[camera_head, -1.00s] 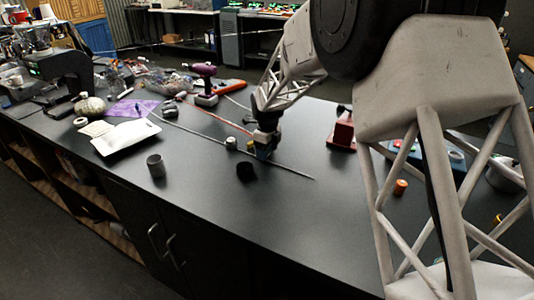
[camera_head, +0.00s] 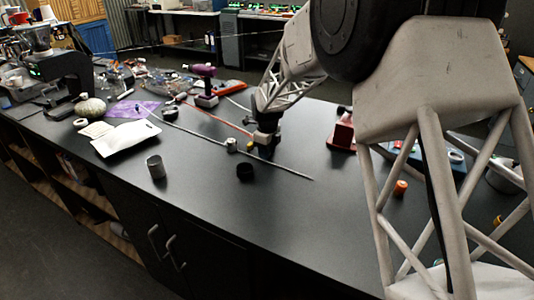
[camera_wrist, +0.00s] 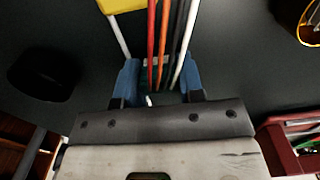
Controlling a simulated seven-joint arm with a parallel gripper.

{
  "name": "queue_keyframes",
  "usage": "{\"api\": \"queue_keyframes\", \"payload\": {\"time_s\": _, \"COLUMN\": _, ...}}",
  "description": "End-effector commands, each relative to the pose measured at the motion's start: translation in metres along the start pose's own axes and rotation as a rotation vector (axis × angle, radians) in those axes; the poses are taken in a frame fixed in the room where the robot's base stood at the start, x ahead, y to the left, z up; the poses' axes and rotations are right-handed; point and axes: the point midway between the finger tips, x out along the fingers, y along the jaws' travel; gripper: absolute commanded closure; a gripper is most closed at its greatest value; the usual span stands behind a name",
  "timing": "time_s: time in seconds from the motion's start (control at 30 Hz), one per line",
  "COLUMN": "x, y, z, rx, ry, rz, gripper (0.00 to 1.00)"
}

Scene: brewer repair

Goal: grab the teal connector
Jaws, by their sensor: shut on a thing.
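My gripper (camera_wrist: 158,80) has blue fingers that stand on either side of a bundle of cables (camera_wrist: 165,35), with red, orange, dark and white strands. It is shut on a small connector piece (camera_wrist: 154,62) among the cable ends. In the head view my gripper (camera_head: 264,151) points down, low over the black counter, beside a long thin grey rod (camera_head: 285,169). The connector cannot be made out there.
A small whitish pot (camera_head: 231,145) is close by on the left. A red device (camera_head: 342,135) stands to the right. The counter's front middle is clear.

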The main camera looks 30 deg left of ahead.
Motion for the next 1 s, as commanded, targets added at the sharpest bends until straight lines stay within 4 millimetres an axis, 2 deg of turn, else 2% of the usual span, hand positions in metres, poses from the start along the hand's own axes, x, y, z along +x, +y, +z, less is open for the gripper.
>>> {"api": "queue_keyframes", "payload": {"time_s": 0.27, "x": -0.012, "y": 0.0, "z": 0.0, "rx": 0.0, "ry": -0.001, "rz": -0.002, "gripper": 0.87}}
{"api": "queue_keyframes", "payload": {"time_s": 0.8, "x": -0.084, "y": 0.0, "z": 0.0, "rx": 0.0, "ry": -0.001, "rz": -0.001, "gripper": 0.87}}
{"api": "queue_keyframes", "payload": {"time_s": 1.0, "x": -0.099, "y": 0.0, "z": 0.0, "rx": 0.0, "ry": -0.001, "rz": -0.001, "gripper": 0.87}}
